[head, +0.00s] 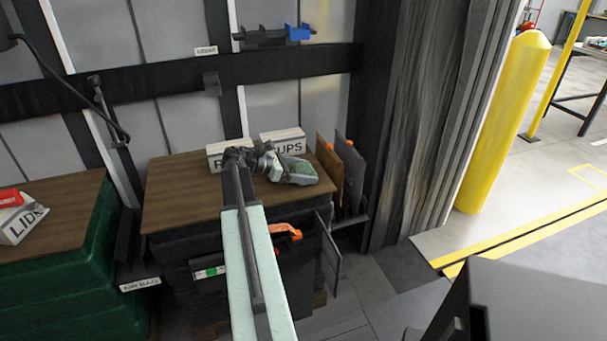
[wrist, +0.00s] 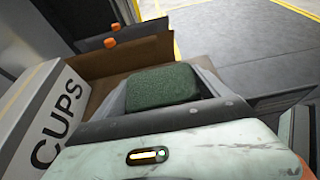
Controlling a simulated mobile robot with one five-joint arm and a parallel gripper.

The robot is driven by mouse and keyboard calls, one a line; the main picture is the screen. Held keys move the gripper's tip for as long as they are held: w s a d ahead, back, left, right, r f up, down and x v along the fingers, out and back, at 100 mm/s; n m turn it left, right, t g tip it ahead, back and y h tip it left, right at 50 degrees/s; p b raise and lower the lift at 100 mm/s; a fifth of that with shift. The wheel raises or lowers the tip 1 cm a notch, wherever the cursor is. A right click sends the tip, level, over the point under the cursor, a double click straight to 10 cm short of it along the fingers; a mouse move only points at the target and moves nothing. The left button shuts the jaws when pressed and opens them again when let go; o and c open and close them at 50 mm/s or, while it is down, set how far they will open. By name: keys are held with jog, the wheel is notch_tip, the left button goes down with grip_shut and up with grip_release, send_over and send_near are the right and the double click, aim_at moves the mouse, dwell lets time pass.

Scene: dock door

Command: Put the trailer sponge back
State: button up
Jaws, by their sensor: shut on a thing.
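The dark green sponge (wrist: 162,88) is between the grey fingers of my gripper (wrist: 165,92) in the wrist view. In the head view my gripper (head: 303,178) is over the right part of the brown crate top (head: 180,190), in front of the CUPS box (head: 285,141). A bit of the green sponge (head: 299,168) shows there. My gripper is shut on it. Whether the sponge touches the surface below is unclear.
A second white box (head: 217,157) stands left of the CUPS box. Upright brown and dark panels (head: 329,160) with orange tabs stand at the right. A black wall holder (head: 262,37) carries a blue item (head: 298,32). A small label (head: 206,50) is nearby, too small to read.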

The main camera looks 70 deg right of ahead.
jog(key=shift+f+b, duration=0.25)
jog(key=shift+b, duration=0.05)
jog(key=o, duration=1.1)
jog(key=shift+r, duration=0.1)
jog(key=shift+o, duration=0.2)
jog(key=shift+r+p, duration=0.25)
jog(key=shift+p, duration=0.1)
jog(key=p+v, duration=0.4)
jog(key=v, duration=0.7)
jog(key=shift+w+r, duration=0.1)
jog(key=shift+w, duration=0.05)
jog(key=shift+w+a, duration=0.25)
jog(key=shift+a, duration=0.05)
